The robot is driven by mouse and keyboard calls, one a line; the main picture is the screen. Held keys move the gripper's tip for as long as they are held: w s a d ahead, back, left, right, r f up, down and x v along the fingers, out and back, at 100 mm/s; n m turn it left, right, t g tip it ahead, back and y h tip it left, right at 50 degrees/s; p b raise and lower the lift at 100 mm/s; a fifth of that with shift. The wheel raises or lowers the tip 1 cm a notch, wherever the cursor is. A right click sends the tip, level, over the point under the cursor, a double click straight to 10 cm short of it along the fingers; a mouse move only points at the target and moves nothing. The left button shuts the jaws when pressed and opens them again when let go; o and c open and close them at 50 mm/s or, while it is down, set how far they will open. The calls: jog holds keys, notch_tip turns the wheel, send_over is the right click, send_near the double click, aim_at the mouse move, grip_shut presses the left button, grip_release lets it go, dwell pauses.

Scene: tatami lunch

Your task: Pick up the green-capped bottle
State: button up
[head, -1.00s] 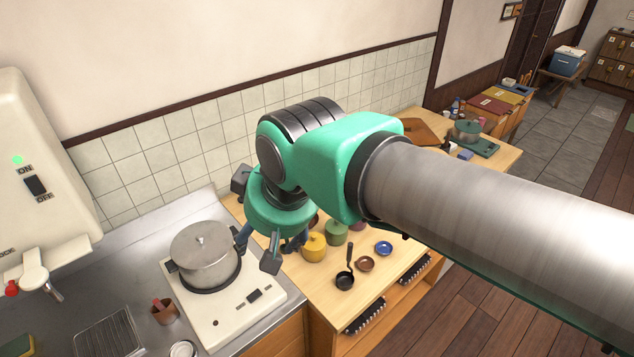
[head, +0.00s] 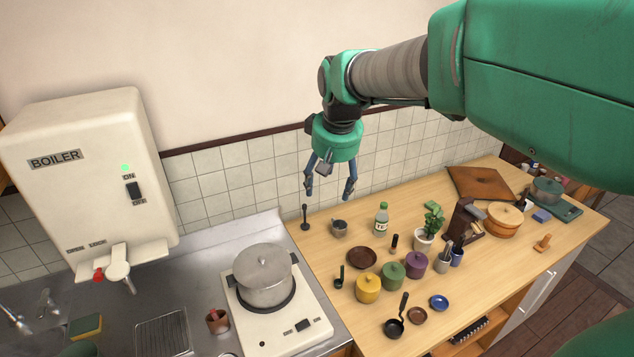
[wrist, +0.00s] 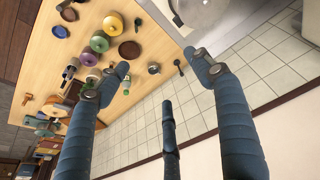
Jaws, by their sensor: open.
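The green-capped bottle (head: 381,220) stands upright at the back of the wooden counter, with a clear body and a white label. It is left of a potted plant (head: 426,232) and right of a small grey cup (head: 339,229). My gripper (head: 329,191) is open and empty, pointing down in the air, to the left of the bottle and higher in the head view.
A brown plate (head: 362,257) and yellow (head: 368,288), green (head: 393,275) and purple (head: 416,263) lidded pots stand in front of the bottle. A dark upright utensil (head: 305,218) is at the back left. A steel pot (head: 264,274) sits on the stove.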

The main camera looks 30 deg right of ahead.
jog(key=w+d+f+g+p, duration=0.15)
jog(key=w+d+f, duration=0.25)
jog(key=w+d, duration=0.7)
jog(key=g+p, duration=0.2)
jog(key=p, duration=0.4)
send_over(385, 203)
jog(key=shift+y, duration=0.4)
jog(key=f, duration=2.4)
jog(key=shift+a+f, duration=0.3)
jog(key=shift+s+d+f, duration=0.1)
jog(key=shift+d+f, duration=0.1)
jog(key=shift+f, duration=0.1)
jog(key=shift+f+p, duration=0.5)
jog(key=shift+f, duration=3.75)
jog(key=shift+a+f, duration=0.1)
